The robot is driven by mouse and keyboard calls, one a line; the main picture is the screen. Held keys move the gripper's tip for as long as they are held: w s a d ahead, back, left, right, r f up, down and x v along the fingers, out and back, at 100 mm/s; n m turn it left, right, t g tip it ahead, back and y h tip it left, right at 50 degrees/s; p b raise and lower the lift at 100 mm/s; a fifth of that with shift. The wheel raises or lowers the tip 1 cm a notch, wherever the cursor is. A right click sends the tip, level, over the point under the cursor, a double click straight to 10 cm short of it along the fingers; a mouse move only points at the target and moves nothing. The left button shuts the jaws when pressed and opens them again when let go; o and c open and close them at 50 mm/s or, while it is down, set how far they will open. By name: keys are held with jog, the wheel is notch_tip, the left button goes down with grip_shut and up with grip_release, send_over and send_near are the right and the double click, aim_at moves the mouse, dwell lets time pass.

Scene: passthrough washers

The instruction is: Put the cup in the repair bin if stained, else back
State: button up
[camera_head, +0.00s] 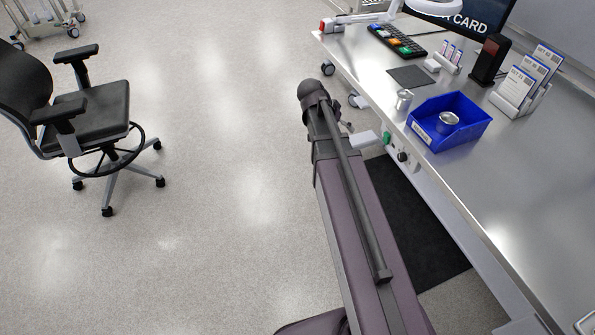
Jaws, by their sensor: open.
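A blue bin (470,137) with a pale label on its front stands on the metal bench. A small silver cup-like object (448,119) sits inside it. Another small silver cylinder (403,101) stands upright on the bench, just left of the bin and apart from it. Both are too small to tell whether they are stained. I cannot read the bin's label. My purple-grey arm reaches up beside the bench's front edge, but my gripper does not show.
The bench (530,180) has free room right of the bin. Behind are card holders (518,88), a black device (488,60), a dark pad (408,76) and a coloured keypad (397,41). A chair (90,105) stands left on open floor. A black mat (415,225) lies beside the bench.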

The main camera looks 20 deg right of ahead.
jog(key=s+a+f+n+y, duration=0.1)
jog(key=s+a+n+y, duration=0.2)
jog(key=a, duration=0.6)
jog(key=s+a+f+n+y, duration=0.2)
jog(key=s+a+n+y, duration=0.1)
jog(key=s+a+n, duration=0.4)
jog(key=shift+s+a+y, duration=0.4)
jog(key=shift+s+a, duration=0.15)
jog(key=shift+a, duration=0.4)
jog(key=shift+f, duration=0.1)
